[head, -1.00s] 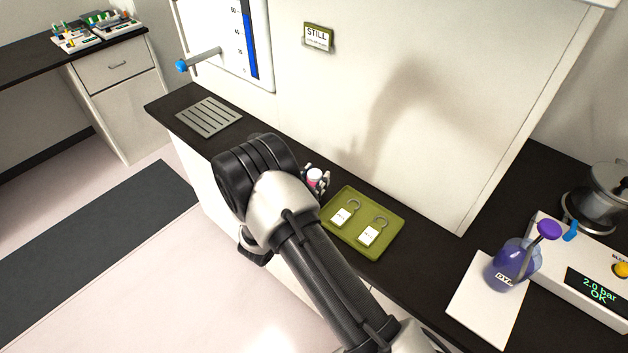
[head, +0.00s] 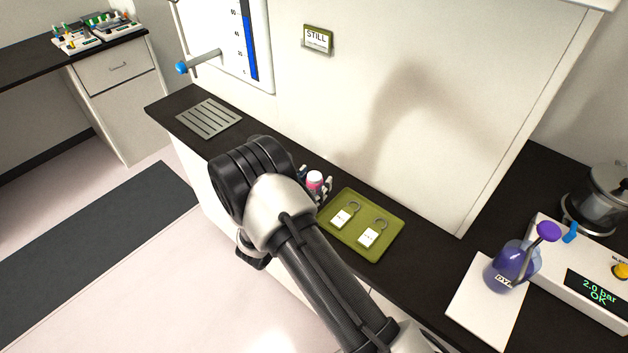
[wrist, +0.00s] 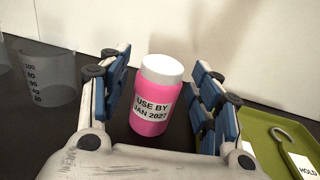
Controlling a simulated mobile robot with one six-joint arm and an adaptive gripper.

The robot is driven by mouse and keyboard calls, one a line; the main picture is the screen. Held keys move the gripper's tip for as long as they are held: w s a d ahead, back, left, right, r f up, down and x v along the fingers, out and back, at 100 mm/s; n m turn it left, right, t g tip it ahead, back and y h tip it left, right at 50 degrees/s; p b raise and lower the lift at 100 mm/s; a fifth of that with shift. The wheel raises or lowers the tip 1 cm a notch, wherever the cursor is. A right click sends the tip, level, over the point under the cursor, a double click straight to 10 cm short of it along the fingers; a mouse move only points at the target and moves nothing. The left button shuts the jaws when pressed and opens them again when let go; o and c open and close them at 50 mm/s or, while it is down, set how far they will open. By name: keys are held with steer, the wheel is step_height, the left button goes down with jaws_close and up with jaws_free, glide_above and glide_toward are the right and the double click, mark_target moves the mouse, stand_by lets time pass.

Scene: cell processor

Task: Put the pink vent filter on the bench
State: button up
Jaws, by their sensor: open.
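A pink cylinder with a white top and a "USE BY JAN 2027" label, which I take as the pink vent filter (wrist: 151,107), stands on the dark bench (wrist: 60,140) in the wrist view. My gripper (wrist: 162,70) is open, with its blue-padded fingers on either side of the filter and gaps visible between. In the head view the filter (head: 315,180) shows just past my wrist, left of the green tray, with its lower part partly hidden by my gripper (head: 318,187).
The green tray (head: 388,246) with two tags lies close to the right. A grey slatted plate (head: 209,118) is farther left on the bench. A clear graduated vessel (wrist: 45,75) stands left in the wrist view. The back panel (head: 440,120) rises close behind.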

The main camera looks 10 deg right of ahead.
steer(key=p+v, duration=0.1)
steer(key=v, duration=1)
steer(key=s+d+r+m+g, duration=0.6)
steer(key=d+r+m, duration=0.1)
steer(key=r, duration=0.1)
steer(key=s+d+r+m+g, duration=0.5)
steer(key=d+r+m+g, duration=0.15)
steer(key=r, duration=0.25)
steer(key=s+r+m+y, duration=0.4)
steer(key=s+m+y, duration=0.35)
steer(key=s, duration=0.35)
steer(key=s+a+r+m+t+y, duration=0.4)
steer(key=s+a+m+y, duration=0.1)
steer(key=m, duration=0.1)
steer(key=shift+s+a+r, duration=0.2)
steer(key=shift+s+a, duration=0.1)
steer(key=shift+a, duration=0.1)
steer(key=shift+c, duration=0.2)
